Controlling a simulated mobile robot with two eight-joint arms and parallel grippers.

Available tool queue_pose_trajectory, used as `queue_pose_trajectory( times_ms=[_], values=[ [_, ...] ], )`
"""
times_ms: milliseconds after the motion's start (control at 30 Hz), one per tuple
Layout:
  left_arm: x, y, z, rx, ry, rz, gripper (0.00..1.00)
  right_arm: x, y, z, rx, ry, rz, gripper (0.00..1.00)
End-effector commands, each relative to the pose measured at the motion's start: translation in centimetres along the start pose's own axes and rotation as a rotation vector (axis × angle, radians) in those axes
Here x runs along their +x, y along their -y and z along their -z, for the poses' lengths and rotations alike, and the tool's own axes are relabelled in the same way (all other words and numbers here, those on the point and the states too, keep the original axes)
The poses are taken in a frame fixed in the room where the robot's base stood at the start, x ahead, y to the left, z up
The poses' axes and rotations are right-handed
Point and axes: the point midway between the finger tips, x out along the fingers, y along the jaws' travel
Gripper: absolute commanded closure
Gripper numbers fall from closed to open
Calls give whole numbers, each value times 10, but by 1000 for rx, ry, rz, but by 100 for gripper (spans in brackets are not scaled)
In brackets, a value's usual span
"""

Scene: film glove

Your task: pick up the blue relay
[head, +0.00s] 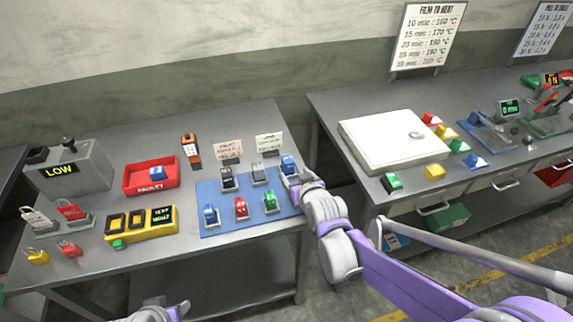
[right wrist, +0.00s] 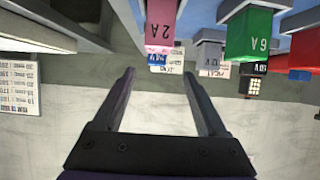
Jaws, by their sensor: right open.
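Several small coloured relays stand on a blue mat (head: 222,232) on the left bench. One blue relay (head: 209,214) is at the mat's front left. Another blue block (head: 289,165) is at its back right, just beyond my right gripper (head: 291,181). A small blue patch (right wrist: 157,59) also shows in the right wrist view, partly behind a pink relay marked 2A (right wrist: 162,25). My right gripper's fingers (right wrist: 157,88) are open and empty, with the pink relay ahead of them. The pink relay is not visible in the head view. Of my left arm only a part (head: 160,313) shows at the bottom edge.
A red relay (head: 241,208), green relay (head: 270,202), black relay (head: 229,178) and grey relay (head: 259,173) stand close by. A red tray (head: 132,186) holds a blue block. Signs (head: 228,149) stand behind the mat. A gap separates the two benches.

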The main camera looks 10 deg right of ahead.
Motion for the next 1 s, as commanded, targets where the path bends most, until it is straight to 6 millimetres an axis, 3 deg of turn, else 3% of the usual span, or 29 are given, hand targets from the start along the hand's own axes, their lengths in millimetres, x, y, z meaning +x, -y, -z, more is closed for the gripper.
queue_pose_trajectory(
  times_ms=[300, 567, 800, 1000],
  values=[
    [2, 0, -2, 0, 1, 0, 50, 44, 0, 0, 1, 0, 0, 25],
    [0, 0, 0, 0, 0, 0, 50, 61, -2, 1, 0, 0, 0, 25],
    [-4, 0, 5, 0, -5, 0, 50, 93, -7, 3, 0, 0, 0, 25],
    [-5, 0, 6, 0, -5, 0, 50, 105, -7, 2, 1, 1, 0, 25]
  ],
)
